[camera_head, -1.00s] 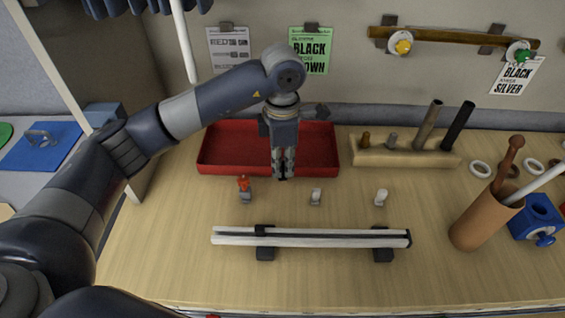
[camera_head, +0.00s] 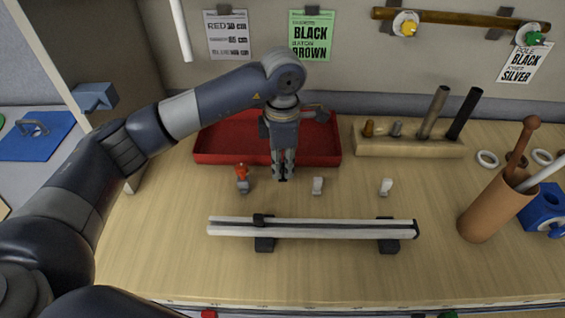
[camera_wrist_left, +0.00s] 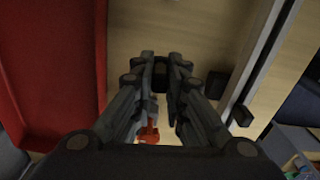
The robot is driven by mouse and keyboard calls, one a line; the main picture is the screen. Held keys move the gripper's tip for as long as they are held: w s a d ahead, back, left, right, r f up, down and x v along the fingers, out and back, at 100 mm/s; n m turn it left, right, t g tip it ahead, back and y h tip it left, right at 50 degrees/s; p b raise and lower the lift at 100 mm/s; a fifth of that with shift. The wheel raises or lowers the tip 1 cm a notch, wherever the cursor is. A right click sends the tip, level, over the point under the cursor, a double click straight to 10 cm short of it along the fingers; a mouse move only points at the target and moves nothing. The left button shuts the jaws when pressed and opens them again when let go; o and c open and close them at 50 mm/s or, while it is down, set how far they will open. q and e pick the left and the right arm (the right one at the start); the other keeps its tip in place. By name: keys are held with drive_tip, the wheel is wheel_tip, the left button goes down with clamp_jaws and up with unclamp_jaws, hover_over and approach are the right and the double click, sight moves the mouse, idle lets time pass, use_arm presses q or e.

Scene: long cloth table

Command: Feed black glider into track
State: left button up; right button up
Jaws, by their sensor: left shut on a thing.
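My left gripper (camera_head: 284,178) points down just in front of the red tray, behind the track. It is shut on a small black piece, likely the black glider (camera_wrist_left: 160,69), which sits between the fingertips in the left wrist view and is mostly hidden by them. The pale slotted track (camera_head: 335,230) lies left to right on two black supports, with a black piece at its right end and another near its left end. It runs at the right in the left wrist view (camera_wrist_left: 266,55). The gripper is apart from the track. My right gripper is not seen.
A red-topped piece (camera_head: 242,173) and two pale pieces (camera_head: 318,186) (camera_head: 386,187) stand in a row behind the track. The red tray (camera_head: 215,158) is behind. A wooden rack (camera_head: 400,147) and brown cup (camera_head: 490,212) stand right. The table before the track is clear.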

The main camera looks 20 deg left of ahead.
sight(283, 173)
use_arm(q)
drive_tip(key=shift+f+b, duration=2.05)
drive_tip(key=shift+f, duration=0.45)
drive_tip(key=o, duration=0.8)
drive_tip(key=shift+r, duration=0.25)
clamp_jaws()
drive_tip(key=shift+r+p, duration=1.75)
drive_tip(key=shift+r, duration=1.8)
drive_tip(key=shift+a, duration=0.1)
